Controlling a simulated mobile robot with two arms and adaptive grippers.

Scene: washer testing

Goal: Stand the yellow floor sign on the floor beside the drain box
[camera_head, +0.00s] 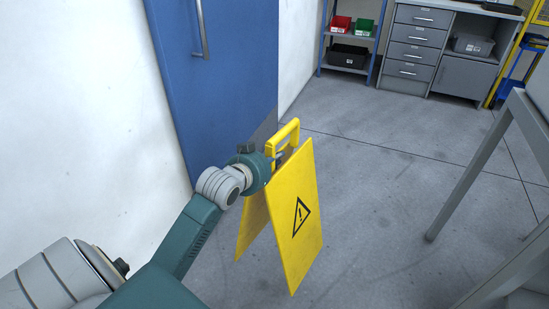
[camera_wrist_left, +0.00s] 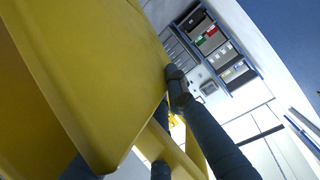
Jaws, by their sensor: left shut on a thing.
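The yellow floor sign (camera_head: 302,215) hangs upright in the middle of the head view, its two panels spread and a black warning triangle on the front one. My left gripper (camera_head: 277,160) is shut on it near the top, by the yellow handle; the fingertips are mostly hidden behind the sign. In the left wrist view the sign (camera_wrist_left: 90,70) fills the left side, with dark gripper fingers near its edge. I cannot tell whether its feet touch the floor. I do not see the drain box. My right gripper is not in view.
A blue door (camera_head: 225,70) and white wall (camera_head: 80,110) are close on the left. A grey-legged frame (camera_head: 470,175) stands at the right. A shelf with bins (camera_head: 349,55) and a drawer cabinet (camera_head: 413,52) are at the back. The floor (camera_head: 390,200) between is clear.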

